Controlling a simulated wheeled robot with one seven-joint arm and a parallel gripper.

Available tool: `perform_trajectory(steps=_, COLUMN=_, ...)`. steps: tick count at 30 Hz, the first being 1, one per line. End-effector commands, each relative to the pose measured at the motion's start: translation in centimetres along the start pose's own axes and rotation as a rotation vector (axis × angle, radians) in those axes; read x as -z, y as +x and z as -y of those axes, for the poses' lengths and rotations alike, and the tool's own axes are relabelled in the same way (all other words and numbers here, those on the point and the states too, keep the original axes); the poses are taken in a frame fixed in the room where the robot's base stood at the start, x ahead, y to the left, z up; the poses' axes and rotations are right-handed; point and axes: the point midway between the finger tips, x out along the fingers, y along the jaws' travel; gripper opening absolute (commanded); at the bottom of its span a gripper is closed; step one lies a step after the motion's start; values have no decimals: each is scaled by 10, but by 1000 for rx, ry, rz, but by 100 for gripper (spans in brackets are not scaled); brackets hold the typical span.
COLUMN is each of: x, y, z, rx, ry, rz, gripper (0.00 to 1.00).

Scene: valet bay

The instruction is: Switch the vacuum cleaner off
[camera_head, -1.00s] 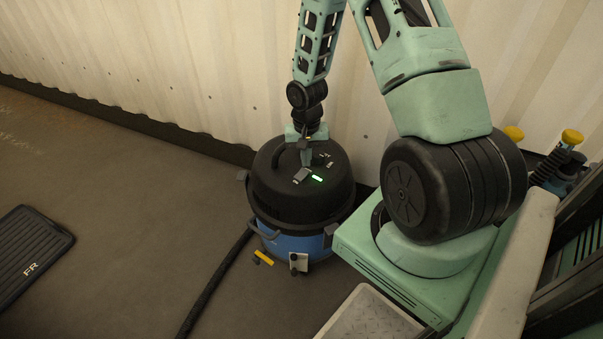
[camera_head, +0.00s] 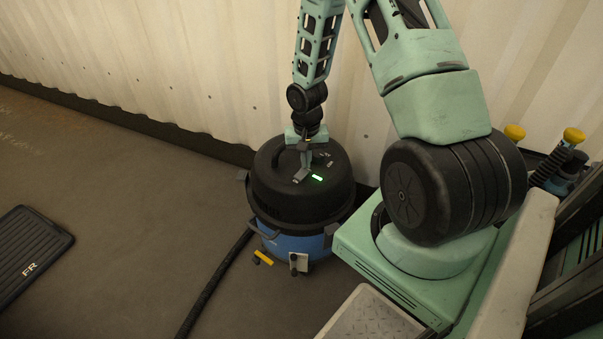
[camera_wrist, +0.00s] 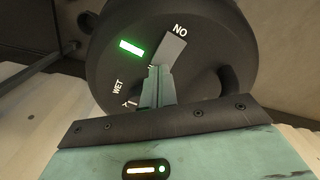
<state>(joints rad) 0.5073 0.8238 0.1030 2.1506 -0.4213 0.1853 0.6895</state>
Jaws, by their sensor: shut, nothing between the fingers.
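The vacuum cleaner (camera_head: 285,205) stands on the floor by the wall, with a black domed top and a blue body. A green light (camera_head: 317,177) glows on its top; it also shows in the wrist view (camera_wrist: 131,47). A grey switch piece (camera_wrist: 173,50) sits beside the light, near lettering that looks like "NO". My gripper (camera_head: 304,172) is shut and empty, pointing down at the top. In the wrist view its fingertips (camera_wrist: 157,74) are at the lower end of the switch piece and cover part of it. I cannot tell whether they touch it.
A dark hose (camera_head: 215,283) runs from the cleaner across the floor. A black mat marked FR (camera_head: 30,240) lies at the left. The corrugated wall (camera_head: 190,75) is close behind the cleaner. Open floor lies between mat and cleaner.

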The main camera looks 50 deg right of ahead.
Motion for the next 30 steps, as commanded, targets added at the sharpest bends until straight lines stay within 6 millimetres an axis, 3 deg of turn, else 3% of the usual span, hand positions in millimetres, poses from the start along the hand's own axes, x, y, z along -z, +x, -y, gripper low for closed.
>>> perform_trajectory(steps=20, x=0, y=8, z=0, rx=0, ry=-1, rz=0, gripper=0)
perform_trajectory(steps=30, x=0, y=-15, z=0, rx=0, ry=1, rz=0, gripper=0)
